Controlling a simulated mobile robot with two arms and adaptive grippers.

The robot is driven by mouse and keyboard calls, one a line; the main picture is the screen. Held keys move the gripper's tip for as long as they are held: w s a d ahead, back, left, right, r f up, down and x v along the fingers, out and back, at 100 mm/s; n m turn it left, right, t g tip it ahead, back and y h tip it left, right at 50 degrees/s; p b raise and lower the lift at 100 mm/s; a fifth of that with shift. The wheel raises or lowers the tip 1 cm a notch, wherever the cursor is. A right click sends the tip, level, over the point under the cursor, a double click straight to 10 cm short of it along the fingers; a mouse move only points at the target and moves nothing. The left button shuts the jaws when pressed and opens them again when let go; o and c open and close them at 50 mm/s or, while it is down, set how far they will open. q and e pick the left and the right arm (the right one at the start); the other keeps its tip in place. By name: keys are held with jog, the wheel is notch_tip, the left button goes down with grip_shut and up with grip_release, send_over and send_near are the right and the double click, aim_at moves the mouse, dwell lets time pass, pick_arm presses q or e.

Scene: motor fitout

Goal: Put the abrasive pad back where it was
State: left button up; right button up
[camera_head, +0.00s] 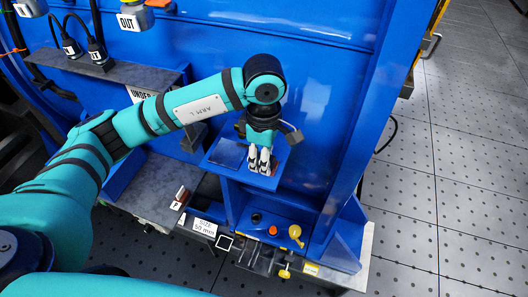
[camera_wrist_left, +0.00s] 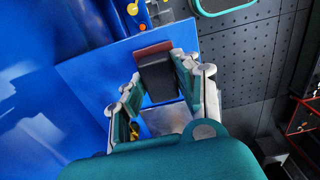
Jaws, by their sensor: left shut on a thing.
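My left gripper (camera_head: 260,160) points down over a small blue shelf (camera_head: 224,154) on the blue frame. In the left wrist view its fingers (camera_wrist_left: 158,84) are on either side of a dark grey block with a reddish-brown face (camera_wrist_left: 154,75), which looks like the abrasive pad. The gripper is shut on it. In the head view the fingers mostly hide the pad, and only a little reddish-brown shows at the tips. The pad is at or just above the shelf; I cannot tell whether it touches. My right gripper is not in view.
Below the shelf is a lower ledge with an orange button (camera_head: 272,230), a yellow knob (camera_head: 295,231) and a white size label (camera_head: 204,227). A small reddish block (camera_head: 180,196) stands at left. A grey-topped bracket (camera_head: 110,72) is at upper left. Open perforated floor (camera_head: 460,180) lies right.

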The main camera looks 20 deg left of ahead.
pick_arm(q)
jog(key=shift+f+b, duration=0.2)
jog(key=shift+b, duration=0.1)
jog(key=o, duration=0.9)
jog(key=shift+o, duration=1)
